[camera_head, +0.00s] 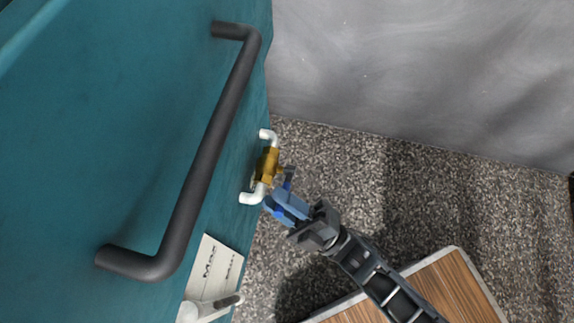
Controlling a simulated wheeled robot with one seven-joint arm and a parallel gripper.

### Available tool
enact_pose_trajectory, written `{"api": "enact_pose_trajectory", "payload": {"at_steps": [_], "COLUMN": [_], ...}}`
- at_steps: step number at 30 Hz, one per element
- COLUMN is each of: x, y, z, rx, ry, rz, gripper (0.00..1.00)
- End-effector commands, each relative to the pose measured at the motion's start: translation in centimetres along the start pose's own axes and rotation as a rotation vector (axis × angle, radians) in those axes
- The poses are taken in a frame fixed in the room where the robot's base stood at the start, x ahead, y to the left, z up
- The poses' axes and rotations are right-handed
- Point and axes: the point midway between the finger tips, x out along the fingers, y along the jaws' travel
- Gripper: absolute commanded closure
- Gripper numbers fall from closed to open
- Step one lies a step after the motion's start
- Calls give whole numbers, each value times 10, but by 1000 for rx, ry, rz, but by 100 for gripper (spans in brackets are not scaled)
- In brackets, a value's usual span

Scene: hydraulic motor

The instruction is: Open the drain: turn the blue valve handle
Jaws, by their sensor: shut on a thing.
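A brass valve (267,164) sits in a white pipe (253,195) on the right side of the teal machine. The blue valve handle (288,184) shows only as a small piece beside the brass body; the rest is hidden by my gripper. My gripper (281,200) reaches up from the lower right, with blue on its fingers. It is shut on the handle, just right of the valve's lower end. The exact contact between fingers and handle is too small to see clearly.
A long black bar handle (205,150) stands out from the teal machine (110,130). A labelled pale plate (215,270) and a grey fitting (212,307) are below the valve. A wood-topped surface (450,290) lies at lower right. Speckled floor (400,190) is clear at right, before a grey wall (420,70).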

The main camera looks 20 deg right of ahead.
Motion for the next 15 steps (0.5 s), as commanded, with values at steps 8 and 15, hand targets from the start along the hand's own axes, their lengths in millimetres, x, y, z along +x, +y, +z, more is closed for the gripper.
{"api": "enact_pose_trajectory", "payload": {"at_steps": [8,15], "x": [-7,-15], "y": [-10,-21], "z": [9,13], "rx": [-125,-260], "ry": [61,147], "rz": [-6,-7], "gripper": [100,100]}}
